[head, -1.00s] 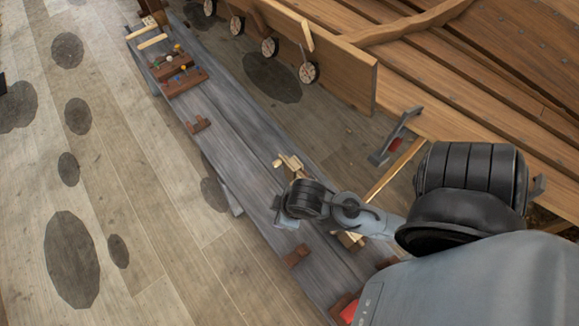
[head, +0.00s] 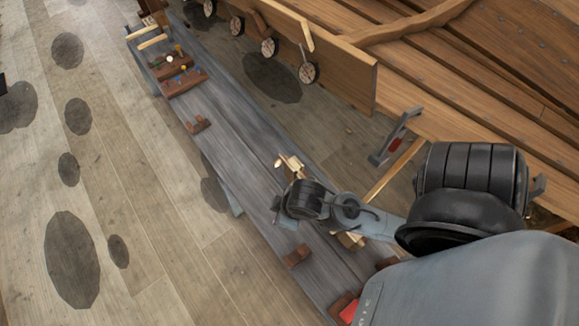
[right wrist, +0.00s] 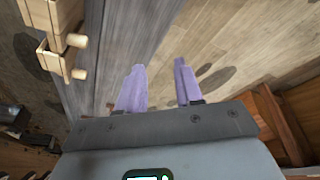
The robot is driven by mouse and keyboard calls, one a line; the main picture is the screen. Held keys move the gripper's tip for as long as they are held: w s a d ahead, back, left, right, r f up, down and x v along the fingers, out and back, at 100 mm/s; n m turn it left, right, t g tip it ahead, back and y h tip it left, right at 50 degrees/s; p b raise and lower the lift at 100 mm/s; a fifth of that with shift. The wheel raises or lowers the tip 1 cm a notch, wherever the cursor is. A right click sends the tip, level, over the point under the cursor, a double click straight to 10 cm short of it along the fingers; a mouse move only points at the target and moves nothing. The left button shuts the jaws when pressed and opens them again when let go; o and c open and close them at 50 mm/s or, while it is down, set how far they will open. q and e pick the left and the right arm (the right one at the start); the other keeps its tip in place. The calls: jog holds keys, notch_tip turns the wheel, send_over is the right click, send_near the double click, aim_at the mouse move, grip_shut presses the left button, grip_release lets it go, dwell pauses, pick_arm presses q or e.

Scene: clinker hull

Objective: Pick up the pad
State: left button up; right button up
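No thing can be told for certain as the pad. A red flat piece (head: 348,311) lies in a brown holder at the near end of the grey plank bench (head: 235,150), partly hidden by my right arm. My right gripper (right wrist: 158,64) is open, its two pale purple fingers apart with nothing between them. In the head view my right arm reaches in from the lower right over the bench, and its wrist hides the gripper's fingers in part. My left gripper is in neither view.
A wooden clamp (right wrist: 55,35) stands beside the right fingers. Brown blocks (head: 297,255) sit along the bench, and a rack (head: 180,75) with coloured pieces is at its far end. A grey bracket (head: 396,138) with a red patch stands by the hull planks (head: 480,75).

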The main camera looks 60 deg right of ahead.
jog(key=p, duration=0.1)
jog(key=n+g+h+p, duration=0.3)
jog(key=n+h+p, duration=0.2)
jog(key=n+p, duration=0.4)
send_near(274, 165)
jog(key=f, duration=0.2)
jog(key=shift+n+h, duration=0.3)
jog(key=shift+n, duration=0.3)
jog(key=b+x, duration=0.2)
jog(key=x, duration=0.2)
jog(key=shift+s+d, duration=0.1)
jog(key=shift+d, duration=0.1)
jog(key=shift+b+x, duration=0.45)
jog(key=shift+x, duration=0.45)
jog(key=b+x, duration=0.2)
jog(key=x, duration=0.2)
jog(key=shift+d+f, duration=0.25)
jog(key=shift+f, duration=0.05)
